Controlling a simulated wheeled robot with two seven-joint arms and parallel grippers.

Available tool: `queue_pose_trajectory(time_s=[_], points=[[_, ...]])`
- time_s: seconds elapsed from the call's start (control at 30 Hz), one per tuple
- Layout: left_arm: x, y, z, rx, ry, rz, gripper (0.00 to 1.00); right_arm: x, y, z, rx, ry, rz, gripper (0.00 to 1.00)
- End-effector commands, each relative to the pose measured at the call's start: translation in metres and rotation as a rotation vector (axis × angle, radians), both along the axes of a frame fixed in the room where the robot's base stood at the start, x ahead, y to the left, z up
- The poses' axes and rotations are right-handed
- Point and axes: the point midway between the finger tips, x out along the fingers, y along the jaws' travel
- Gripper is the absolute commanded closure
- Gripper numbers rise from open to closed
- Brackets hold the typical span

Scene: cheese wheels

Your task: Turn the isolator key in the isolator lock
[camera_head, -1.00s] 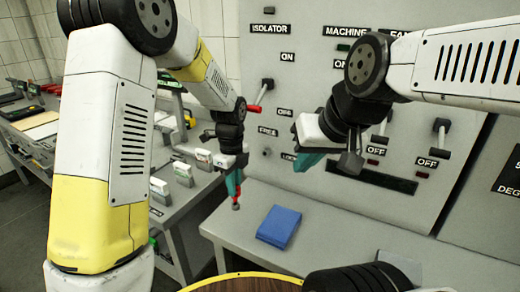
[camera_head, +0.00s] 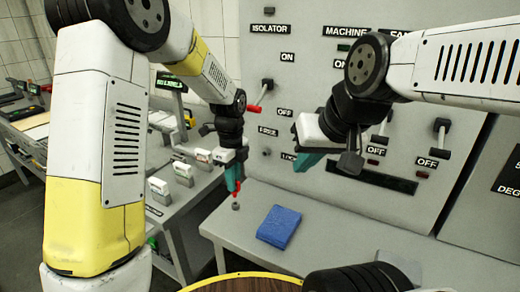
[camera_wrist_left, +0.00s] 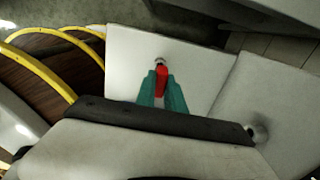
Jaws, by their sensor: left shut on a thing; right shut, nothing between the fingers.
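My left gripper (camera_head: 235,180) has teal fingers and points down over the grey bench. It is shut on the isolator key (camera_head: 237,196), a red piece with a grey tip, which hangs below the fingers, apart from the panel. In the left wrist view the red key (camera_wrist_left: 161,82) sits between the teal fingers. The isolator lock (camera_head: 267,152) looks like a small knob on the grey panel, between the FREE and LOCK labels, to the right of the left gripper. My right gripper (camera_head: 310,160) is shut and empty in front of the panel, its fingertips partly hidden.
The isolator switch (camera_head: 266,86) is on the panel above the lock. More switches (camera_head: 440,128) are at the right. A folded blue cloth (camera_head: 279,226) lies on the bench (camera_head: 330,225). Several white label holders (camera_head: 160,188) stand on the left bench.

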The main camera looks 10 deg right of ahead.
Motion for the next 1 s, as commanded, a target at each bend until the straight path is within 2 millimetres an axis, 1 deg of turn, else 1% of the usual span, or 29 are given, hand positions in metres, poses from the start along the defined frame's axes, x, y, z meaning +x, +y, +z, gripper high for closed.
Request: queue_pose_trajectory(time_s=[0.17, 0.4, 0.53, 0.83, 0.93, 1.0], points=[[0.000, 0.000, 0.004, -0.001, -0.001, 0.000, 1.00, 0.000, 0.000, 0.000, 0.000, 0.000, 0.000, 1.00], [0.001, 0.000, 0.023, -0.001, -0.002, 0.001, 1.00, 0.000, 0.000, 0.000, 0.000, 0.000, 0.000, 1.00], [0.000, 0.000, 0.029, -0.001, 0.000, 0.000, 1.00, 0.000, 0.000, 0.000, 0.000, 0.000, 0.000, 1.00], [0.000, 0.000, 0.030, -0.002, 0.001, 0.002, 1.00, 0.000, 0.000, 0.000, 0.000, 0.000, 0.000, 1.00], [0.005, -0.001, 0.027, -0.010, 0.007, 0.018, 1.00, 0.000, 0.000, 0.000, 0.000, 0.000, 0.000, 1.00], [0.011, -0.003, 0.021, -0.022, 0.019, 0.043, 1.00, 0.000, 0.000, 0.000, 0.000, 0.000, 0.000, 1.00]])
